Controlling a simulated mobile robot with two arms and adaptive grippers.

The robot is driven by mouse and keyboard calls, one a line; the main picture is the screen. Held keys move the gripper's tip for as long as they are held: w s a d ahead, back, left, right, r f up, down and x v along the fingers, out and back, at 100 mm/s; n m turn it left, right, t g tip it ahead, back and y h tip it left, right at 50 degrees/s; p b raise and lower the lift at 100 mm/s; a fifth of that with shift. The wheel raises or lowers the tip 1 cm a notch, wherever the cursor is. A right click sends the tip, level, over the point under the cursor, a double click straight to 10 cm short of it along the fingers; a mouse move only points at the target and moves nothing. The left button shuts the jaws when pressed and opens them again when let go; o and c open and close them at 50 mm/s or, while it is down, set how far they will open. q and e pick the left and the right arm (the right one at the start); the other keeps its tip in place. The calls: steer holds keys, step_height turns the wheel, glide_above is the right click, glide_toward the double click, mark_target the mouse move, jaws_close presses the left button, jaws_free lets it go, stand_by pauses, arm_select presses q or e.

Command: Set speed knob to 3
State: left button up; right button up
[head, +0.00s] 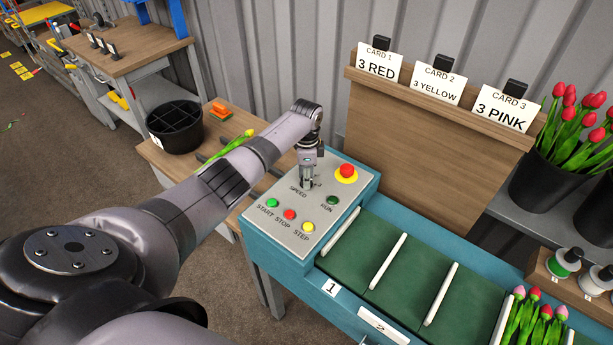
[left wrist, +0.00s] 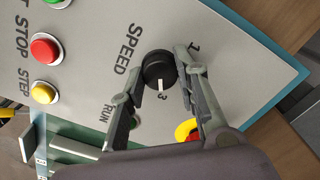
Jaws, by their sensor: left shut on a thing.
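The speed knob (left wrist: 158,68) is a round black dial on the light grey control panel (head: 285,225), under the SPEED label. In the left wrist view its white pointer line points toward the printed 3, and a 1 is printed on the other side of the right finger. My left gripper (head: 307,184) points down at the panel. In the left wrist view its two fingers (left wrist: 162,68) stand on either side of the knob, shut on it. In the head view the fingers hide most of the knob. My right gripper is not in view.
Near the knob are a red emergency button (head: 347,170) on yellow, a dark green RUN button (head: 332,201), and green, red and yellow buttons (head: 290,214). A green belt (head: 400,265) with white dividers runs right. A wooden card board (head: 425,140) stands behind.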

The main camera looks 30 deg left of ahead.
arm_select(q)
steer(key=o, duration=1.2)
steer(key=shift+r, duration=0.15)
step_height(320, 180, up, 12)
steer(key=shift+f, duration=0.1)
steer(key=shift+f, duration=0.1)
